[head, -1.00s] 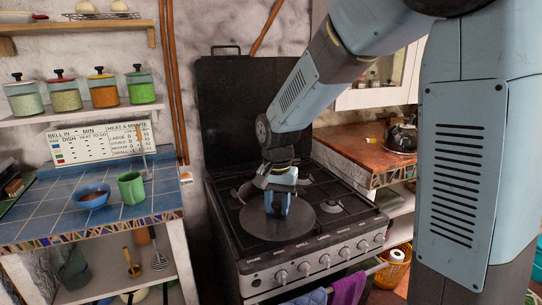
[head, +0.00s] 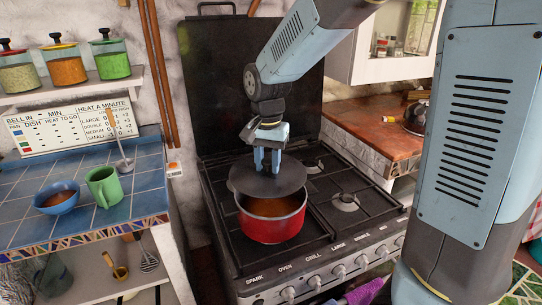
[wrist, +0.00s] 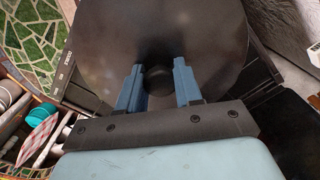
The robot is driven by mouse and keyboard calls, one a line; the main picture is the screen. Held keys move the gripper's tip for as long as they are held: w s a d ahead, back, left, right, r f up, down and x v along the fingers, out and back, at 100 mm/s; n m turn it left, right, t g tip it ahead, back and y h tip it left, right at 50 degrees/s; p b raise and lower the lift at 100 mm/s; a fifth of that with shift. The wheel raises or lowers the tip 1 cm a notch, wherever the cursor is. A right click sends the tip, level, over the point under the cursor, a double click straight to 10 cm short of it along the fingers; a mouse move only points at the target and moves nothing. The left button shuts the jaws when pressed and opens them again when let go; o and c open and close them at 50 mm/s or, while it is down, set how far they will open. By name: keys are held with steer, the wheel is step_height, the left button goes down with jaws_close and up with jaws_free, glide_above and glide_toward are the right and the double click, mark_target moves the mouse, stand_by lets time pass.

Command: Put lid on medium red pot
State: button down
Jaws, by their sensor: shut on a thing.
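A dark round lid (head: 256,180) is held by my gripper (head: 268,165), which is shut on its knob. The lid also fills much of the wrist view (wrist: 210,40), where the two blue fingers (wrist: 158,82) stand on either side of the dark knob. The red pot (head: 272,228) sits on the front left of the stove, with orange-brown contents visible inside. The lid is above the pot and set toward its back, covering the rear of the opening in the head view. The front of the opening shows. Whether the lid touches the rim I cannot tell.
The black stove (head: 345,235) has free burners to the right. Its raised black cover (head: 225,90) stands behind. At left, a blue-tiled counter (head: 30,185) holds a blue bowl (head: 57,198) and a green mug (head: 104,187). A wooden counter (head: 375,135) lies at right.

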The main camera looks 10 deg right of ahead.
steer(key=shift+w+d+f, duration=0.1)
steer(key=shift+d+f, duration=0.1)
steer(key=shift+f, duration=0.4)
steer(key=shift+w+d+f, duration=0.1)
steer(key=shift+d+f, duration=0.1)
steer(key=shift+f, duration=1.95)
steer(key=shift+s, duration=0.1)
steer(key=shift+f, duration=0.5)
stand_by(0.3)
steer(key=shift+c, duration=0.9)
jaws_free()
